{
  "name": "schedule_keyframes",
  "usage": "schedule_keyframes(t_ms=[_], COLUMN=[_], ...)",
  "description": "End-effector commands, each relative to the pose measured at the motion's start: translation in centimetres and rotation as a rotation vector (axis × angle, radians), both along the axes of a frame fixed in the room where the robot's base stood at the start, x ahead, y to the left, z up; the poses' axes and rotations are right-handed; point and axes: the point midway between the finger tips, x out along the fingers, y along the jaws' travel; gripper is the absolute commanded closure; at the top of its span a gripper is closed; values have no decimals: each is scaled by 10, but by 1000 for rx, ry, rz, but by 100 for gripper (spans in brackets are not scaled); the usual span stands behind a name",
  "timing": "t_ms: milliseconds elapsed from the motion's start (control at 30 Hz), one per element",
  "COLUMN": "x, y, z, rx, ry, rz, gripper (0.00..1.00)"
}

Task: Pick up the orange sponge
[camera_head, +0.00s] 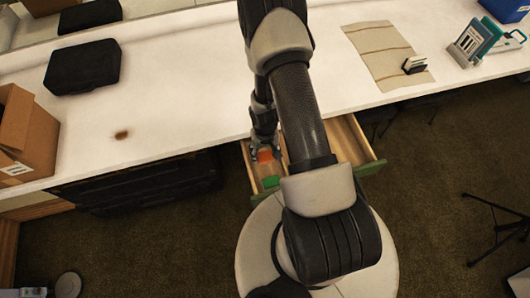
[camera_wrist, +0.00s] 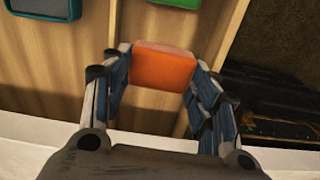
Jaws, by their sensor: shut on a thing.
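The orange sponge (camera_wrist: 163,68) is between the two fingers of my gripper (camera_wrist: 160,75) in the wrist view, with both fingertips against its sides. In the head view the orange sponge (camera_head: 265,155) shows small below my gripper (camera_head: 262,145), inside an open wooden drawer (camera_head: 249,165) under the white counter. My arm hides part of the drawer. I cannot tell whether the sponge touches the drawer floor.
A green item (camera_head: 271,182) lies in the drawer near its front; a dark teal item (camera_wrist: 45,8) is also in the drawer. The white counter (camera_head: 180,100) holds black cases (camera_head: 83,66), a cardboard box (camera_head: 25,135) and a beige cloth (camera_head: 385,55). A tripod (camera_head: 500,225) stands at right.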

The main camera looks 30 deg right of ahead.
Motion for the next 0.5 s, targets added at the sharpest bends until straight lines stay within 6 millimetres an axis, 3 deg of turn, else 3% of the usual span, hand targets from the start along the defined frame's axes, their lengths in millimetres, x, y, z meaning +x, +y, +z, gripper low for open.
schedule_keyframes(t_ms=[33,500], x=[0,0], y=[0,0], z=[19,108], rx=[0,0], ry=[0,0], rz=[0,-1], gripper=[62,62])
